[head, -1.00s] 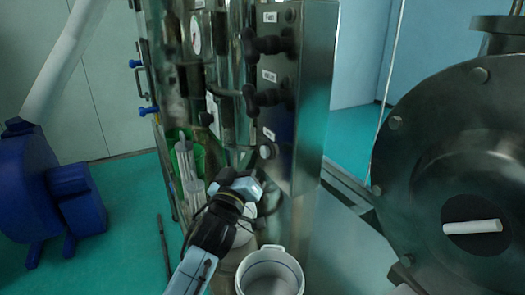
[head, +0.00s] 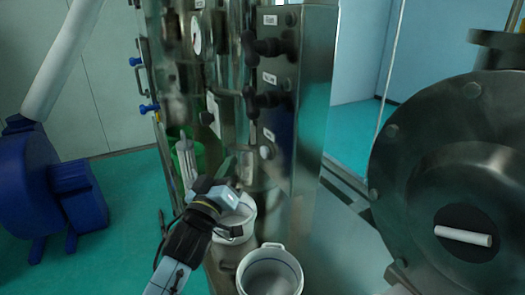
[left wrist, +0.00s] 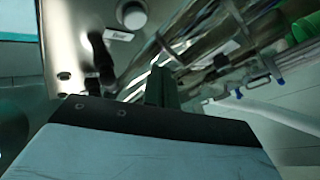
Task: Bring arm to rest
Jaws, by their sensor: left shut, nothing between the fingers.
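My left gripper (head: 228,167) is in front of the steel machine, over the white pots, at the end of my dark and grey arm. Its fingers are shut with nothing between them; they also show in the left wrist view (left wrist: 161,88), close to the machine's metal surfaces. My right gripper is not in view.
A steel cabinet (head: 312,110) with black knobs stands just right of the gripper. Two white pots, one at the front (head: 270,272) and one behind it (head: 240,222), sit below. A blue blower (head: 45,190) is at left, a large round metal housing (head: 410,170) at right.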

